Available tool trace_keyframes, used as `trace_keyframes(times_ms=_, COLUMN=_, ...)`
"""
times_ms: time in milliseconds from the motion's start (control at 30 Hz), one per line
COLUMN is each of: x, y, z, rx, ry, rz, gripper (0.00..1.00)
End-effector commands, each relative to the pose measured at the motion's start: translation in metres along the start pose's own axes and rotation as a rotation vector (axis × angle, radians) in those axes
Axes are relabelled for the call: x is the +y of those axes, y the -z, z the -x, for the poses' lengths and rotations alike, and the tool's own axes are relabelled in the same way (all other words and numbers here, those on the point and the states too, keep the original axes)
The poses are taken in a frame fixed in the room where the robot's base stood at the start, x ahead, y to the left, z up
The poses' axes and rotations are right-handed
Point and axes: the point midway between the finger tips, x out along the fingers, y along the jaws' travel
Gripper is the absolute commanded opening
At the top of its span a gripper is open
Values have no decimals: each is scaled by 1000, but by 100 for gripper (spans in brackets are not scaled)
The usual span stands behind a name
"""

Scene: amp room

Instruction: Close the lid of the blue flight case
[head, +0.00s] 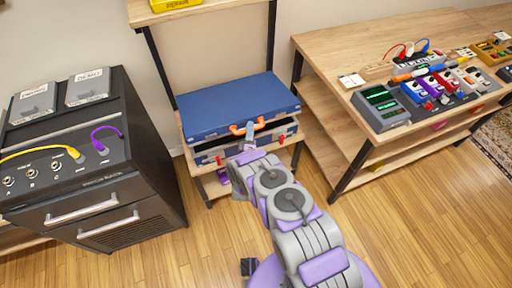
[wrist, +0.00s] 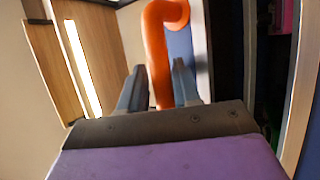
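The blue flight case (head: 228,108) stands on a wooden shelf in the middle of the head view. Its blue lid is lowered but not flush. A dark gap shows between lid and silver-edged base (head: 208,158). An orange handle (head: 243,128) is on the lid's front edge. My gripper (head: 252,127) is at this handle. In the wrist view, the orange handle (wrist: 160,55) runs between the two fingers of my gripper (wrist: 160,85), which appear to press on it from both sides.
Red latches (head: 281,139) show on the case's front. A black rack cabinet (head: 90,165) with cables stands at left. A wooden bench (head: 350,60) with pedals and a green-screened device (head: 381,106) stands at right. A yellow case (head: 175,4) is on the shelf above. Floor in front is clear.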

Motion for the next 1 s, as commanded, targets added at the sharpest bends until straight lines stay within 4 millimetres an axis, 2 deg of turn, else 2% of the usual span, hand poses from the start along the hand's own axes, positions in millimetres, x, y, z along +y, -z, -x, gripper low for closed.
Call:
trace_keyframes(times_ms=67, x=20, y=5, z=-8, rx=2, ry=0, rz=0, gripper=32)
trace_keyframes(times_ms=167, x=18, y=4, z=2, rx=2, ry=4, rz=1, gripper=32)
trace_keyframes(times_ms=1000, x=44, y=-10, z=51, rx=2, ry=2, rz=3, gripper=32)
